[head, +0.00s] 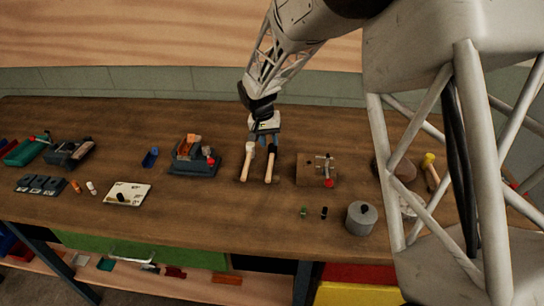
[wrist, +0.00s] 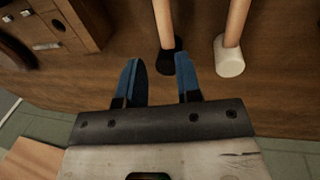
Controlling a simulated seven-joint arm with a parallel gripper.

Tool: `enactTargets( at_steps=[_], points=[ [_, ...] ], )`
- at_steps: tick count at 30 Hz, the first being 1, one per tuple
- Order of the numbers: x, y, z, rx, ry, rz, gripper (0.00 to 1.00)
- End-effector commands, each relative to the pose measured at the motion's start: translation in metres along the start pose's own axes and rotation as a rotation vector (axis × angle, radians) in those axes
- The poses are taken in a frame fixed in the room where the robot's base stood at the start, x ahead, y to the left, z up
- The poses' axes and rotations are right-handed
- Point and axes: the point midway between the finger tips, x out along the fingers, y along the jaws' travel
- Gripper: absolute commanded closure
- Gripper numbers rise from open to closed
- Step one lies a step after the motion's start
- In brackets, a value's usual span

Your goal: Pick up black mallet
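The black mallet (head: 270,165) lies on the wooden bench with its black head toward my gripper and its pale wooden handle toward the front edge. In the wrist view its black head (wrist: 171,50) shows just beyond the fingertips, in line with the right part of the gap and very close to the right finger. My gripper (wrist: 160,68) is open and empty, its two blue fingers apart. In the head view my gripper (head: 265,130) is at the head end of the mallets. Whether it touches the black mallet, I cannot tell.
A white-headed mallet (head: 247,162) lies close beside it on the left; its head (wrist: 229,57) is right in the wrist view. A wooden block with a clamp (head: 308,168) stands to the right. A grey device (head: 195,168) is on the left, a grey cylinder (head: 361,218) at front right.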

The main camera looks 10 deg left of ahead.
Motion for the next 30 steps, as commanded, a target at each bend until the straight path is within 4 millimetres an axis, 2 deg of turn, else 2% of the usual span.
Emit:
enactTargets(
  at_steps=[3, 14, 24, 30],
  points=[
    [0.003, -0.006, -0.003, -0.001, -0.001, 0.002, 0.68],
    [0.005, -0.006, -0.003, -0.001, -0.001, 0.003, 0.68],
    [0.027, -0.006, -0.002, 0.000, -0.002, 0.002, 0.68],
    [0.030, -0.006, -0.002, 0.000, -0.001, 0.002, 0.68]
  ],
)
